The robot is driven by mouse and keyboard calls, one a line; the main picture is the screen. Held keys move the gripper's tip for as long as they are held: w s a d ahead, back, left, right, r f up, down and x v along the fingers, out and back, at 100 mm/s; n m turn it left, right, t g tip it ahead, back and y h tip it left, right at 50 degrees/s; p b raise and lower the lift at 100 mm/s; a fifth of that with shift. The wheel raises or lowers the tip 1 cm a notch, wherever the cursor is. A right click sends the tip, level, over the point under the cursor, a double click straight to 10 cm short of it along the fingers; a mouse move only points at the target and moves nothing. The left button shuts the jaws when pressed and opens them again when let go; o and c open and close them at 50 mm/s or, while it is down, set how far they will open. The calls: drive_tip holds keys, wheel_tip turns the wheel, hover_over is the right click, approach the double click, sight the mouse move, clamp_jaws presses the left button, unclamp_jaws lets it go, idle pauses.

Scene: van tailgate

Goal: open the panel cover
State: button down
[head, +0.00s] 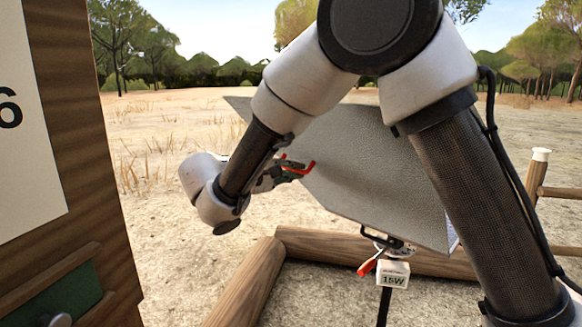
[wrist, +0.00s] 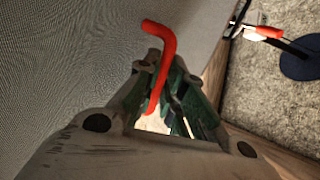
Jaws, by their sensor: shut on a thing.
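The panel cover (head: 345,160) is a large grey textured sheet, tilted, above a stand with a 15W label (head: 393,273). A bent red handle (head: 309,168) shows at its left part. My gripper (head: 284,172) reaches it from the left and is shut on the red handle. In the wrist view the handle (wrist: 167,58) passes between my green-padded fingers (wrist: 163,82), and the grey cover (wrist: 70,60) fills the left side. What lies behind the cover is hidden.
A red lever (head: 367,267) sits on the stand below the cover. Logs (head: 250,285) border the sandy ground. A wooden wall (head: 85,130) with a white sign (head: 25,130) stands at the left. A post (head: 537,175) stands at the right.

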drive_tip(key=c, duration=1.5)
unclamp_jaws()
drive_tip(key=shift+a, duration=0.1)
drive_tip(key=v, duration=0.7)
drive_tip(key=shift+s+a, duration=0.15)
